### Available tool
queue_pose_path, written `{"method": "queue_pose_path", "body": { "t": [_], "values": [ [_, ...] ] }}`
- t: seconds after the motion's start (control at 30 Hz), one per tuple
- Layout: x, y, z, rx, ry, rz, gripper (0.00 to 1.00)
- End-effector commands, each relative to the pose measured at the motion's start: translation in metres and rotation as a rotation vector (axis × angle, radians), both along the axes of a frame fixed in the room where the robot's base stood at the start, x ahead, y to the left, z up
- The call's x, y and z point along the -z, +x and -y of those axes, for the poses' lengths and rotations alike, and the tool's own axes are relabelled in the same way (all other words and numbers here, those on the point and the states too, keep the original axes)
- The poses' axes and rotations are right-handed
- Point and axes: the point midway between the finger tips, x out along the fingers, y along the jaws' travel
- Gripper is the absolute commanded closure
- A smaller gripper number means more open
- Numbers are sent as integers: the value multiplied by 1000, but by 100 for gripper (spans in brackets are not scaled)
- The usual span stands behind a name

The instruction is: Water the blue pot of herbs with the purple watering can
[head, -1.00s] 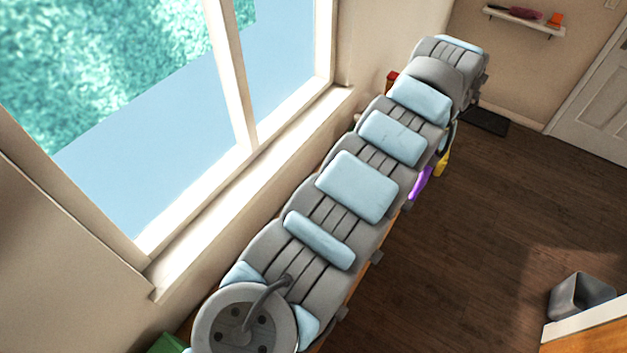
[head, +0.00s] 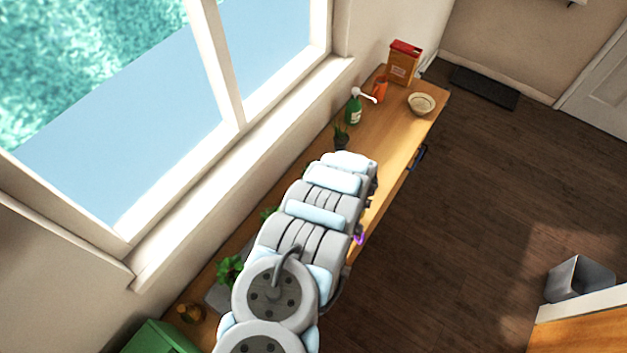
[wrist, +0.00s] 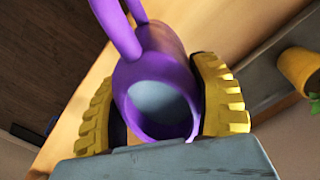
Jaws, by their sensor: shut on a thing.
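The purple watering can (wrist: 152,58) fills the middle of the wrist view, with its round open top facing the camera and its handle or spout reaching up out of frame. My gripper (wrist: 157,80) is shut on it, one yellow ridged finger on each side of its body. In the head view only a small purple bit (head: 360,239) shows beside my arm, which hides the rest of the can and the gripper. No pot reads clearly as blue; a small dark pot with a plant (head: 341,139) stands on the counter beyond my arm.
The wooden counter (head: 400,125) runs along the window wall. Leafy plants (head: 230,268) stand on the window side. A yellow pot (wrist: 300,68) is right of the can.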

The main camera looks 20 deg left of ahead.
Motion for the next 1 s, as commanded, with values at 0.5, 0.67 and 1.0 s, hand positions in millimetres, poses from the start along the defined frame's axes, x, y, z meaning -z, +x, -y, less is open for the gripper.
{"method": "queue_pose_path", "body": {
  "t": [0.5,0.67,1.0],
  "values": [
    [20,-5,-11,-34,-42,-30,76],
    [24,0,-16,-36,-71,-54,76],
    [25,0,-19,-33,-148,-120,76]
  ]
}}
